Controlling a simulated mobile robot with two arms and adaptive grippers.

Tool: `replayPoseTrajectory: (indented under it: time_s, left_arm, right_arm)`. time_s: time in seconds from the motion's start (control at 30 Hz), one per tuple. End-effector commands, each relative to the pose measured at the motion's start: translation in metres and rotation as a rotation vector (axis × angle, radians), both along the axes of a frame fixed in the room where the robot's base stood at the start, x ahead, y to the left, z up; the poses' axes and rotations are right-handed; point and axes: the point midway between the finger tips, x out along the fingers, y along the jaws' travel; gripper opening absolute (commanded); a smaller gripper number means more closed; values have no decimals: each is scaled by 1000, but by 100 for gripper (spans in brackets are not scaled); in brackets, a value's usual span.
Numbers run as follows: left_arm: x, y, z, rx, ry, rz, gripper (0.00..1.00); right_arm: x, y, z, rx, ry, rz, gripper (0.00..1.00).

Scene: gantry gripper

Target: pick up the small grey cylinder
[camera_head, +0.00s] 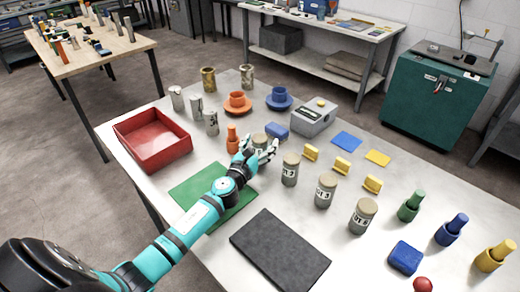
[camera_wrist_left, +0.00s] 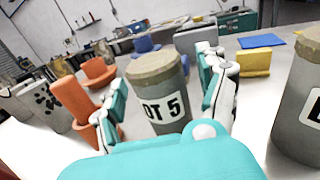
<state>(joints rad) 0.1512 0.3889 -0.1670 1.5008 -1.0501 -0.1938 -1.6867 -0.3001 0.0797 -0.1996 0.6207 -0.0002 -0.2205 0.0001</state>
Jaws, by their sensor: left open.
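My left gripper (camera_head: 264,153) is open over the table's middle. In the left wrist view its fingers (camera_wrist_left: 166,100) stand on either side of a grey cylinder (camera_wrist_left: 160,90) with a tan lid and a white label that appears to read "DT 5". A gap shows between the cylinder and the right finger; contact on the left is unclear. In the head view that cylinder (camera_head: 259,141) is partly hidden by the gripper. Similar labelled cylinders stand to the right, the nearest (camera_head: 290,169) also at the wrist view's right edge (camera_wrist_left: 300,105). My right gripper is in neither view.
An orange peg in a holder (camera_head: 233,140) stands close left of the gripper. A green mat (camera_head: 184,193) lies under my arm.

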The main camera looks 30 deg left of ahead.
Motion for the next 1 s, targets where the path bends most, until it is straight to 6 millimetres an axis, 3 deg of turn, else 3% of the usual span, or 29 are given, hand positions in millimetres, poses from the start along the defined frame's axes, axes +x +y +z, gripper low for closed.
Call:
replayPoseTrajectory:
  time_s: [0.2,0.77,1.0]
  left_arm:
    - [0,0,0,1,0,0,72]
    - [0,0,0,1,0,0,0]
    - [0,0,2,1,-3,0,0]
  right_arm:
    - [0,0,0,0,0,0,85]
    - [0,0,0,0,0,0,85]
    - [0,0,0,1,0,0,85]
